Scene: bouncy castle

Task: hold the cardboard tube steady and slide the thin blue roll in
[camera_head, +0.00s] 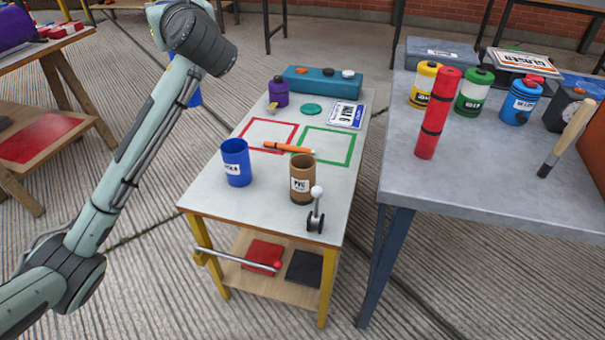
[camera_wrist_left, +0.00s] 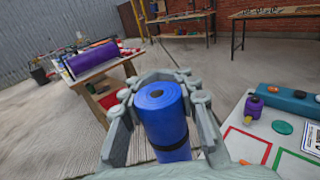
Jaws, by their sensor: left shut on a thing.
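The thin blue roll (camera_wrist_left: 163,110) has a dark strap and a hole in its top end. My left gripper (camera_wrist_left: 161,92) is shut around it and holds it upright in the left wrist view. In the head view only a bit of blue roll (camera_head: 194,92) shows behind my left arm, and the gripper is hidden there. The brown cardboard tube (camera_head: 301,186), with a white PVC label, stands upright and open-topped at the front of the small middle table. The roll is up and left of the tube, apart from it. My right gripper is not in view.
A blue cup (camera_head: 236,165) stands left of the tube, and a small lever (camera_head: 316,212) stands close at its right. An orange marker (camera_head: 288,147) lies behind the tube. A red roll (camera_head: 437,112) and several bottles stand on the grey table (camera_head: 480,190) at right.

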